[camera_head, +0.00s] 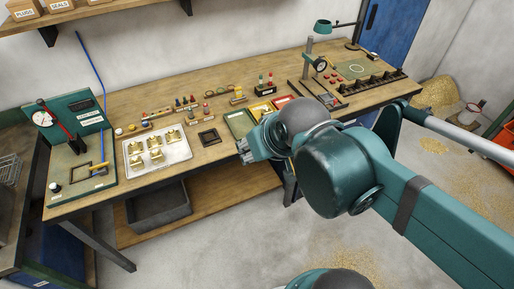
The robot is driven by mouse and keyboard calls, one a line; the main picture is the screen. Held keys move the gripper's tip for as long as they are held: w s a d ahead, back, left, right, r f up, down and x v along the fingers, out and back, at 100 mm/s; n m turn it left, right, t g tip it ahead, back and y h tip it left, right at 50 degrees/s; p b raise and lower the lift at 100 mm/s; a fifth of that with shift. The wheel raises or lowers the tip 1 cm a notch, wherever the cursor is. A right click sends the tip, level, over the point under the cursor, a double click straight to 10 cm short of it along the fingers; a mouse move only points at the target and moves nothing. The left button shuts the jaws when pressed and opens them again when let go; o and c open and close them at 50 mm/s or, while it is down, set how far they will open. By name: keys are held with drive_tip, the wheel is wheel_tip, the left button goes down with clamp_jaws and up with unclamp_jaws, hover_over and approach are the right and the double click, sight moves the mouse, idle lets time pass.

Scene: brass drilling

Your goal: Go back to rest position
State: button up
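My arm, teal with dark joints, reaches in from the right edge. My gripper (246,150) is at the front edge of the wooden workbench (110,101), beside the coloured trays. Its fingers are small and partly hidden by the wrist, so I cannot tell whether they are open or shut. I cannot see anything held in it. A white tray (131,165) with several brass parts (154,155) lies left of my gripper. A dark square frame (209,137) lies between that tray and my gripper.
A teal press station (80,165) with a gauge and red lever stands at the bench's left. A green tray (238,123) and a red-edged tray (282,101) lie near my wrist. A lamp (324,26) and a gauge stand (308,72) rise at the back right. A grey bin (158,208) sits on the lower shelf.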

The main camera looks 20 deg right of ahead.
idle(0.3)
wheel_tip(320, 180, down, 6)
drive_tip(key=b, duration=0.6)
drive_tip(key=shift+r, duration=0.1)
idle(1.0)
